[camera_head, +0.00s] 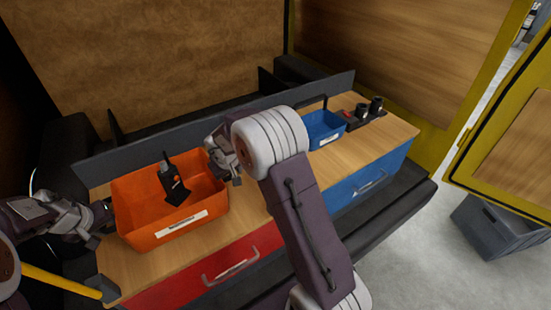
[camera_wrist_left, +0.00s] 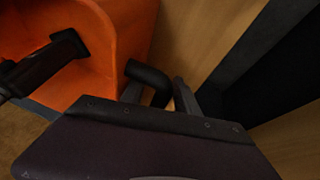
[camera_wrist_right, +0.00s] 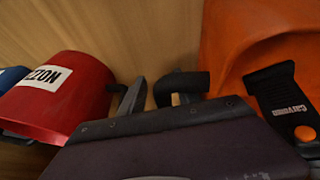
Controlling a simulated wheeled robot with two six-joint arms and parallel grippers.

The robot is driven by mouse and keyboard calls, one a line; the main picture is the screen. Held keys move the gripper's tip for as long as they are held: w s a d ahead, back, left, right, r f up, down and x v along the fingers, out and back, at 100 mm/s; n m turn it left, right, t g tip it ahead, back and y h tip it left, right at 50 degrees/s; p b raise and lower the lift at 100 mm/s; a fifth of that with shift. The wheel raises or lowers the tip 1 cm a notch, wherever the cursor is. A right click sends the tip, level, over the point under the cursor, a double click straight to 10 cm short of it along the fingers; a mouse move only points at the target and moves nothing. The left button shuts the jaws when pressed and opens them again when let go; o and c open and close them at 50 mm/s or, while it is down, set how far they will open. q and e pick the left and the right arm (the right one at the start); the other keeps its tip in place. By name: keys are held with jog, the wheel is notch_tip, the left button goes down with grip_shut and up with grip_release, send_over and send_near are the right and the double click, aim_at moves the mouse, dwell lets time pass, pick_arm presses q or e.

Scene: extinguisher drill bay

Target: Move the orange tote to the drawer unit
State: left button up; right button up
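The orange tote (camera_head: 145,215) sits upright on the wooden top of the drawer unit (camera_head: 262,232), at its left end. A black radio-like device (camera_head: 172,180) stands in it. My left gripper (camera_head: 103,218) is at the tote's left end. In the left wrist view its fingers (camera_wrist_left: 160,95) lie on either side of a black handle (camera_wrist_left: 148,75) beside the tote. My right gripper (camera_head: 228,172) is at the tote's right end, with its fingers (camera_wrist_right: 160,95) around another black handle (camera_wrist_right: 183,83). The pictures do not show whether either pair presses on its handle.
A red bin (camera_wrist_right: 65,95) stands on the wooden top right of the tote. A blue bin (camera_head: 322,130) and a dark holder (camera_head: 362,115) stand farther right. A low dark wall (camera_head: 215,118) runs behind. A grey crate (camera_head: 495,232) is on the floor at right.

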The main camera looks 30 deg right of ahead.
pick_arm(q)
jog(key=v, duration=1.2)
pick_arm(e)
jog(key=shift+a, duration=0.1)
jog(key=v, duration=1.2)
jog(key=shift+w, duration=0.1)
